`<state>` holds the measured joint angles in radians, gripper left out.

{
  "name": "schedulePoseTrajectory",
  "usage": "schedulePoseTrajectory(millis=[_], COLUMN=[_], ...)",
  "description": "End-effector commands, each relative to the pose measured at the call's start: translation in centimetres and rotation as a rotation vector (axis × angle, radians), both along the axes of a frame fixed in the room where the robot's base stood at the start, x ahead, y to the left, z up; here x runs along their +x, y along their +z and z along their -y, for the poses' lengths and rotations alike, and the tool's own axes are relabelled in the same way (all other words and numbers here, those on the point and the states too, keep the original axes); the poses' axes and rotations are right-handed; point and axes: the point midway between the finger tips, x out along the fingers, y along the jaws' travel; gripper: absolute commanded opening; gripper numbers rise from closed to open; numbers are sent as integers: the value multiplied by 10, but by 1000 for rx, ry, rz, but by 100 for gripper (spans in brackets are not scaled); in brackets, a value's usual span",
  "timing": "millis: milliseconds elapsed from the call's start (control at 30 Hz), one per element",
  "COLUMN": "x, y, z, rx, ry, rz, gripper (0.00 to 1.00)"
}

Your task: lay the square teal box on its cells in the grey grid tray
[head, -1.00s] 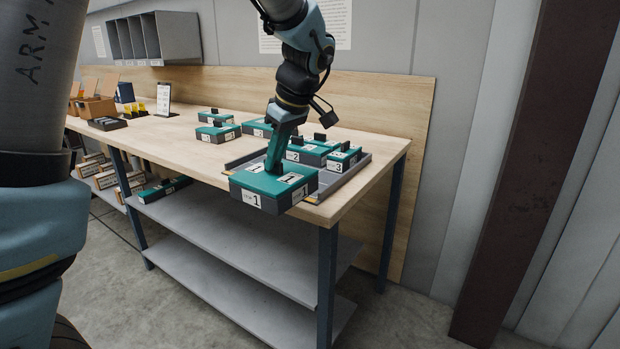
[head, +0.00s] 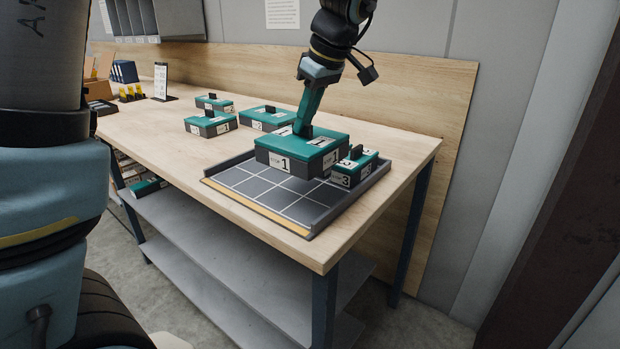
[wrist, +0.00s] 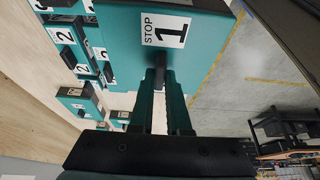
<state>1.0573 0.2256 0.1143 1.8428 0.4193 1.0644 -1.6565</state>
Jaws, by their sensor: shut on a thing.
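The square teal box (head: 290,152) has a dark grey lower half and labels with a 1. My gripper (head: 304,128) is shut on the dark handle on its lid and holds it over the grey grid tray (head: 318,228). The box looks level and appears raised above the tray; the exact gap cannot be told. In the wrist view the box (wrist: 205,45) fills the upper middle, its "STOP 1" label beside my gripper (wrist: 162,78). The tray's front and left cells are bare. The held box hides part of the back cells.
A smaller teal box marked 3 (head: 343,180) sits at the tray's right side, close to the held box. Several other teal boxes, such as one marked 1 (head: 211,124), stand on the table behind left. The table (head: 170,150) is bare left of the tray.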

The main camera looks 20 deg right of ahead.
Motion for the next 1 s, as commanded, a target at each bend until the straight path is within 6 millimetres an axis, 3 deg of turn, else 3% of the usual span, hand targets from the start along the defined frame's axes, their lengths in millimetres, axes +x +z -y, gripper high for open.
schedulePoseTrajectory(millis=[200, 633, 967, 1000], x=[-1, 0, 0, 0], y=[-37, -85, -92, -93], z=[-1, -1, 0, 0], rx=[3, 3, -1, 0], ry=[1, -1, 1, 0], rz=[-3, -2, 1, -1], gripper=[0, 0, 0, 18])
